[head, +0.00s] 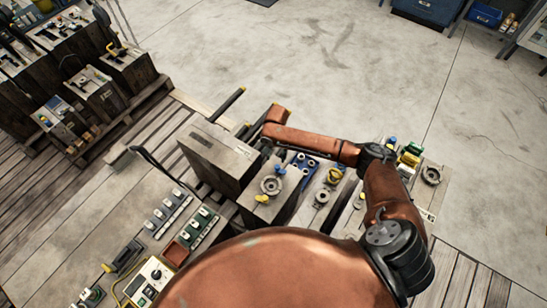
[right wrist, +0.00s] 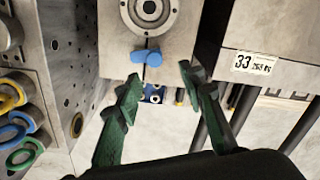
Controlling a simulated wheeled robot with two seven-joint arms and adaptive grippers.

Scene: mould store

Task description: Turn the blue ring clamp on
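A blue clamp handle (right wrist: 146,55) sits on the face of a pale metal block, just below a round grey ring (right wrist: 149,10) in the right wrist view. The handle lies crosswise. In the head view the blue handle (head: 280,170) is beside the same grey ring (head: 271,185) on the block's top. My right gripper (right wrist: 160,84) is open, with green fingers spread apart. The handle is ahead of the fingertips, roughly between them, and no contact shows. In the head view my right gripper (head: 264,148) is small and partly hidden by my arm. My left gripper is not in view.
Yellow, blue and green rings (right wrist: 16,126) show on a block at the left of the right wrist view. A block labelled 33 (right wrist: 262,63) stands close on the right. A tall block (head: 215,150) stands left of the handle. Open concrete floor (head: 330,60) lies beyond.

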